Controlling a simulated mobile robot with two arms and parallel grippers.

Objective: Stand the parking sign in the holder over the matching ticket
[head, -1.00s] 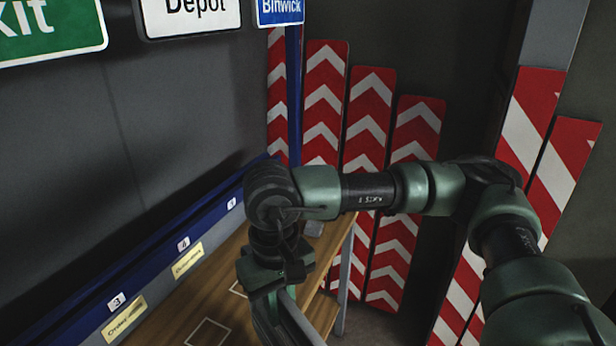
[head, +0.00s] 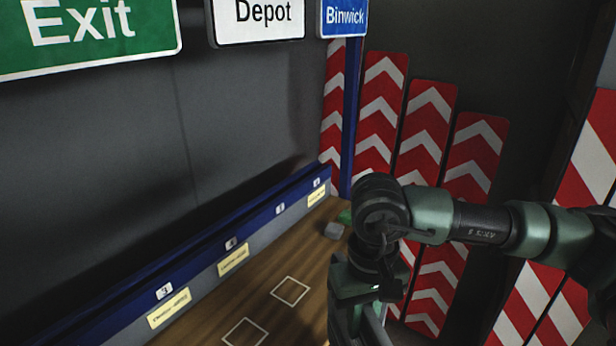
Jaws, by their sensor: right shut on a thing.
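My right gripper (head: 358,300) hangs over the wooden bench, fingers down. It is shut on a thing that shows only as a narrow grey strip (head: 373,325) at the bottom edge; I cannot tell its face. No parking symbol is readable anywhere. Yellow tickets stand along the back rail: one under number 3 (head: 168,309), one to its right (head: 233,260) and one at the far end (head: 316,197). Their print is too blurred to read. A small grey block (head: 334,231) sits on the bench beyond the gripper; I cannot tell whether it is a holder. My left gripper is out of view.
The wooden bench (head: 215,318) bears white outlined squares (head: 290,291). A small green thing (head: 345,216) is partly behind my arm. Exit (head: 85,30), Depot (head: 257,15) and Binwick (head: 344,16) signs are on the wall. Red-and-white chevron boards (head: 425,125) stand behind.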

